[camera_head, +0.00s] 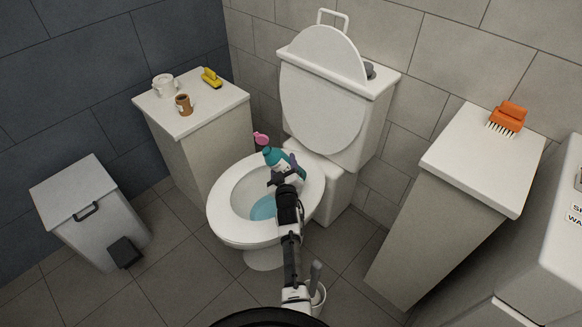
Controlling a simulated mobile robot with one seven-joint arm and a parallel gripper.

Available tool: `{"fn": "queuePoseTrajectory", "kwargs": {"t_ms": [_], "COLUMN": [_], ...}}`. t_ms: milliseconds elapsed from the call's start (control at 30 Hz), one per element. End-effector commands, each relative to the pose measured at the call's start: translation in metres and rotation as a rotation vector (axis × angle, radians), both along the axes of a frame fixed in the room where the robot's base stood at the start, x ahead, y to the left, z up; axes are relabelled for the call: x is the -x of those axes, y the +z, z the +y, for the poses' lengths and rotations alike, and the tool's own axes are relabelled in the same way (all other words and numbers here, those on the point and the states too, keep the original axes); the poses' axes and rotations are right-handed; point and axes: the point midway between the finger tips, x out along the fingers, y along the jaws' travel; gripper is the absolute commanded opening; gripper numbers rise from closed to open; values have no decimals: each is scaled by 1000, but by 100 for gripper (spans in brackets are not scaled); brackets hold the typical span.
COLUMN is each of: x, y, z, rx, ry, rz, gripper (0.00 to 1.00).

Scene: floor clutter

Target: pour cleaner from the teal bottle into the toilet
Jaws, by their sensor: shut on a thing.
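The teal bottle (273,157) is held over the back part of the toilet bowl, tilted with its top toward the upper left. A pink piece (261,138) shows at its upper left end; I cannot tell whether it is attached. My gripper (283,178) is shut on the bottle, and my arm reaches up from the bottom of the picture. The toilet (223,228) has its seat down and its lid raised. Blue water (263,208) shows in the bowl. No stream from the bottle can be made out. My gripper hides the bottle's lower part.
A left cabinet (190,122) holds a white cup (163,84), a brown mug (184,104) and a yellow brush (211,77). A right cabinet (465,150) holds an orange brush (508,116). A bin (85,205) stands left. A brush holder (317,298) stands beside my arm.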

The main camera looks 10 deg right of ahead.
Motion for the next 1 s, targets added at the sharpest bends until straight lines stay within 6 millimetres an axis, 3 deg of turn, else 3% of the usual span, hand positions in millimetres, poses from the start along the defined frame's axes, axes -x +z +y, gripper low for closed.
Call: {"fn": "queuePoseTrajectory", "kwargs": {"t_ms": [1000], "x": [0], "y": [-1], "z": [-3], "rx": [71], "ry": [0], "rz": [6], "gripper": [28]}}
